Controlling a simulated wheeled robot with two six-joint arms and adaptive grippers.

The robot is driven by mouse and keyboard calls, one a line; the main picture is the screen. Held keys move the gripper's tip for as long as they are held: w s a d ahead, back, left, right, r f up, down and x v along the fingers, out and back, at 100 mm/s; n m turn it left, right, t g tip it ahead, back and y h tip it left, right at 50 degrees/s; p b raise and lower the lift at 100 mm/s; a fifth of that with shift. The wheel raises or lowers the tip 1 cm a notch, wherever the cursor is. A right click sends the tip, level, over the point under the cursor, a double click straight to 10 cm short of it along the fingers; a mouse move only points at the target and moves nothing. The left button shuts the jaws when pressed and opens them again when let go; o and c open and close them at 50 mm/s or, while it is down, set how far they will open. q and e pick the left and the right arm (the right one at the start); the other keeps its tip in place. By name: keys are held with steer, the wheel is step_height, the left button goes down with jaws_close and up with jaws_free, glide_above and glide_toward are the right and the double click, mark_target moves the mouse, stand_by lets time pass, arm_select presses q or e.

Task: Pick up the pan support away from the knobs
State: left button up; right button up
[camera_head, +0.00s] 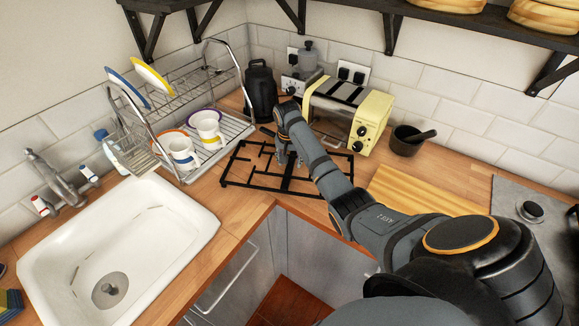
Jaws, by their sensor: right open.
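A black pan support (288,182) lies flat on the wooden counter, in the corner between the dish rack and the toaster. My right arm reaches in from the lower right across the counter. My right gripper (291,160) points down over the middle of the pan support, open, with its fingers at or just above the bars. I cannot tell whether they touch. The arm hides part of the pan support's right side. At the right edge is a grey hob (508,203) with a round burner; no hob knobs show clearly. My left gripper is not in view.
A dish rack (240,131) with mugs and plates stands left of the pan support. A yellow toaster (371,122), a black kettle (261,92) and a dark mortar (405,146) stand behind. A white sink (190,230) is at left, a wooden board (410,190) at right.

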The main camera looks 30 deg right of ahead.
mark_target(290, 165)
step_height(290, 165, down, 3)
steer(key=shift+r, duration=0.2)
steer(key=shift+w+d+f, duration=0.15)
steer(key=shift+f, duration=0.4)
steer(key=shift+r, duration=0.1)
jaws_close()
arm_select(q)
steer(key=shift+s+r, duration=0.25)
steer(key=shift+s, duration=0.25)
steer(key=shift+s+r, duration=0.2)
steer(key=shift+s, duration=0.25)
arm_select(e)
steer(key=shift+r, duration=0.1)
